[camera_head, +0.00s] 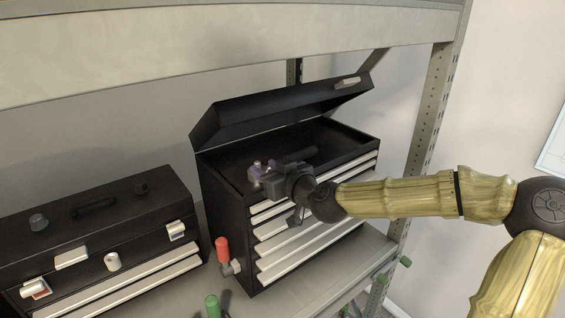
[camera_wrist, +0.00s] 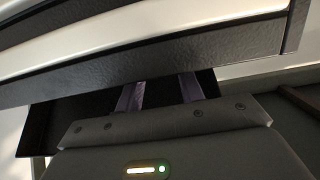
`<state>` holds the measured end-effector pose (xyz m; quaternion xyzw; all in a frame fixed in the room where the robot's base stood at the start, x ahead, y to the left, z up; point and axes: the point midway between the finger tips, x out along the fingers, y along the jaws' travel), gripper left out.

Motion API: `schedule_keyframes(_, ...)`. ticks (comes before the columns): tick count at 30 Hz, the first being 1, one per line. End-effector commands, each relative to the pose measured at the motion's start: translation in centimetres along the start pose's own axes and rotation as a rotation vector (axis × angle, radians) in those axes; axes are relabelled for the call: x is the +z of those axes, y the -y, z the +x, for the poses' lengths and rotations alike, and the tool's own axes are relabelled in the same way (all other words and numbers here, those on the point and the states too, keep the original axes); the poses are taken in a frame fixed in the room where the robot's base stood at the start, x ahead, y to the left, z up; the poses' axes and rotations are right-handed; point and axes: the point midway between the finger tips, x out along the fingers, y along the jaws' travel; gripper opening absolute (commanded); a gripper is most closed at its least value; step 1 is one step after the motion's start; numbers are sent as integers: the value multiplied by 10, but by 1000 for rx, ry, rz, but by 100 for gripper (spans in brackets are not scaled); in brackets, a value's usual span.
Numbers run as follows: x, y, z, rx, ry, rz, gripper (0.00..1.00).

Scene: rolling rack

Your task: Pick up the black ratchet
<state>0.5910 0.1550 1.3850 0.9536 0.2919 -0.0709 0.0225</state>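In the head view, a dark elongated thing (camera_head: 303,154) lies in the top tray of the open black toolbox (camera_head: 222,205), just behind my gripper. It may be the black ratchet, but its shape is too dark and partly covered to be sure. My gripper (camera_head: 257,172) is over the near left part of that tray, with a small shiny thing close to its fingertips. In the wrist view, the two purple fingers (camera_wrist: 160,93) stand apart with a dark gap between them. Their tips are hidden behind a dark edge, and no ratchet can be made out there.
The toolbox lid (camera_head: 285,108) is raised behind the tray. A second, closed black toolbox (camera_head: 95,240) stands at left. A red-handled tool (camera_head: 222,250) and green-handled tools (camera_head: 212,305) are near the shelf front. A rack beam (camera_head: 230,50) crosses above.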

Motion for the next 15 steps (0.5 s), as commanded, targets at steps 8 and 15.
schedule_keyframes(8,-3,2,31,-5,1,6,38)
schedule_keyframes(15,0,0,46,-1,1,1,38)
